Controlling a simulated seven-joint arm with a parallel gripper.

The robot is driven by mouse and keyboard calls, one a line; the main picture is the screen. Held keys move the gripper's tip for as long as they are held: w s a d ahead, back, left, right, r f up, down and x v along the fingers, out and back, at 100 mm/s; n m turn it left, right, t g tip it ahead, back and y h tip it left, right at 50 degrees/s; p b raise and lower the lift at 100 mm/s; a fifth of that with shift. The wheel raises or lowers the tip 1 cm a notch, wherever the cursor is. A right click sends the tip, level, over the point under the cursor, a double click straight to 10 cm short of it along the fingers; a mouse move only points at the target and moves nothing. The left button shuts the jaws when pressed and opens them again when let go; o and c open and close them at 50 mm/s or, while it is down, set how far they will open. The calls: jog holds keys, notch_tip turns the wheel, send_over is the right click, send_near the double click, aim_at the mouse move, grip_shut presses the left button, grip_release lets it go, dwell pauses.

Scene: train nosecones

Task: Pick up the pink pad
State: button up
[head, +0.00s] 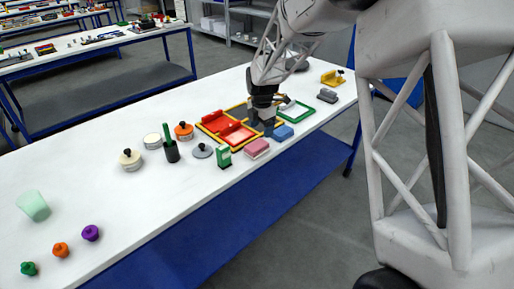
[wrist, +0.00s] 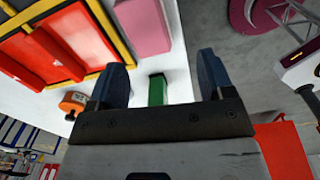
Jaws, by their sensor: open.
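The pink pad (head: 257,147) lies on the white table near its front edge, beside a blue pad (head: 283,132). In the wrist view the pink pad (wrist: 142,25) shows at the top, beyond the fingertips and not between them. My gripper (head: 262,122) is above the table just behind the pads, near the red tray's right side. In the wrist view my gripper (wrist: 162,65) is open, with two dark blue fingers spread apart and nothing held.
A red tray with a yellow frame (head: 222,122) lies left of my gripper. A green upright block (head: 223,155) stands left of the pink pad; a grey disc (head: 202,151) lies beyond it. A green frame (head: 295,111) and grey block (head: 327,96) lie to the right.

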aim_at(257, 145)
jog(key=shift+w+a+f+n, duration=0.35)
jog(key=shift+w+f, duration=0.1)
jog(key=shift+f, duration=0.1)
jog(key=shift+w+a+f+n, duration=0.25)
jog(key=shift+w+a+f, duration=0.1)
jog(key=shift+w+f, duration=0.15)
jog(key=shift+s+f, duration=0.1)
jog(key=shift+f, duration=0.05)
jog(key=shift+f, duration=1.15)
jog(key=shift+f, duration=0.15)
jog(key=shift+s+a+f, duration=0.1)
jog(key=shift+s+f, duration=0.05)
jog(key=shift+f, duration=2.35)
